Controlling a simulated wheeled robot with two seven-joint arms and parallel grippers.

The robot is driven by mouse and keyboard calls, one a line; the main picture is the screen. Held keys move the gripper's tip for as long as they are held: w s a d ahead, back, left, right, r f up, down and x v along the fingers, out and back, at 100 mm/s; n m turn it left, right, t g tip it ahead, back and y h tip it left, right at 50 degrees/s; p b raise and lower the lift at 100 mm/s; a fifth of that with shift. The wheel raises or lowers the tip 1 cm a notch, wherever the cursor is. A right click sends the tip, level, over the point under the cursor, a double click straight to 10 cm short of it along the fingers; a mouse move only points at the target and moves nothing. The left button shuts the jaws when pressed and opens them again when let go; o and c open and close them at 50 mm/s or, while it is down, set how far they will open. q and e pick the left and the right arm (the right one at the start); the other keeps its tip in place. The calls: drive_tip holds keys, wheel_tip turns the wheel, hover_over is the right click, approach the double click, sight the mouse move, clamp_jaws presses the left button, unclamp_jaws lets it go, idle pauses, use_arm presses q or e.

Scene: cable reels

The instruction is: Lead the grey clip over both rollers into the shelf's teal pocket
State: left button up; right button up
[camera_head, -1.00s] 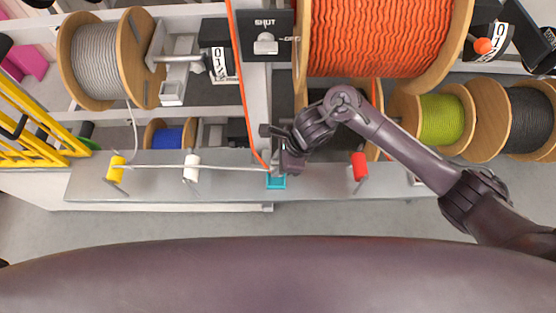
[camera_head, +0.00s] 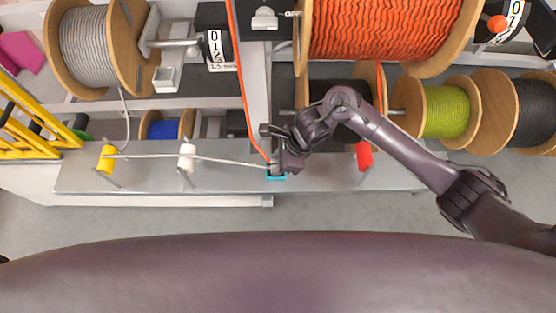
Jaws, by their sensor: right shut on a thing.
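The grey cable leaves the grey reel (camera_head: 88,47), passes over the yellow roller (camera_head: 106,159) and the white roller (camera_head: 187,157), and runs right to my right gripper (camera_head: 277,168). The gripper is shut on the cable's end at the teal pocket (camera_head: 276,178) on the shelf (camera_head: 225,177). The grey clip is mostly hidden by the fingers, so I cannot tell how deep it sits in the pocket. My left gripper is not in view.
An orange cable (camera_head: 242,90) comes down steeply close to my right gripper. A red roller (camera_head: 364,157) stands to the right. Large orange reel (camera_head: 385,30), green reel (camera_head: 445,111) and blue reel (camera_head: 163,130) stand behind the shelf. A yellow ladder-like frame (camera_head: 25,125) is at the left.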

drive_tip(key=o, duration=1)
drive_tip(key=shift+o, duration=0.2)
drive_tip(key=b+v, duration=0.1)
drive_tip(key=v, duration=0.7)
drive_tip(key=shift+f, duration=0.1)
